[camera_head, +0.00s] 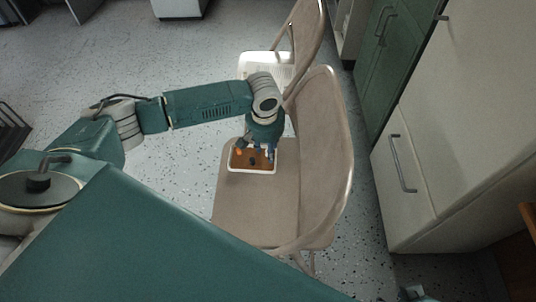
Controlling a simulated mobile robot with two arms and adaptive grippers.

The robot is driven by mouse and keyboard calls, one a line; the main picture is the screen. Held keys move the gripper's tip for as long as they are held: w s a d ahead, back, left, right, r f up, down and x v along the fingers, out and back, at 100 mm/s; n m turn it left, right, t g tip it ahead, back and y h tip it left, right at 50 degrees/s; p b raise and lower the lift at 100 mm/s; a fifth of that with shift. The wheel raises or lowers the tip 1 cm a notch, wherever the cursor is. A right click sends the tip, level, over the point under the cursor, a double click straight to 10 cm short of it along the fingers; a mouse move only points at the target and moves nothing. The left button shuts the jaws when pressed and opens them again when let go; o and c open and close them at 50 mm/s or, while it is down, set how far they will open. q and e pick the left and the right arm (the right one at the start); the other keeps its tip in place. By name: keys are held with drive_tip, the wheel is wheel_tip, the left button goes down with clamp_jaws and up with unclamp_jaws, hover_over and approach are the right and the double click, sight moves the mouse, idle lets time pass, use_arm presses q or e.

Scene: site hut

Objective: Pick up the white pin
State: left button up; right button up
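A small tray (252,172) with a white rim and a brown inside rests on the seat of the nearer folding chair. Several small items lie in it, among them an orange one (239,152) and a dark one (252,161). I cannot make out the white pin; it may be hidden by my gripper or too small to see. My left gripper (260,151) points down over the back right part of the tray. Its fingers are small and dark here, so I cannot tell whether they are apart or hold anything.
The nearer chair's seat (255,210) is bare in front of the tray, and its backrest (322,150) rises to the right. A second chair (305,35) stands behind. White drawers (412,185) and a green cabinet (385,65) stand at the right. Speckled floor (190,55) is open at the left.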

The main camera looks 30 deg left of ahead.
use_arm(q)
drive_tip(key=c, duration=0.8)
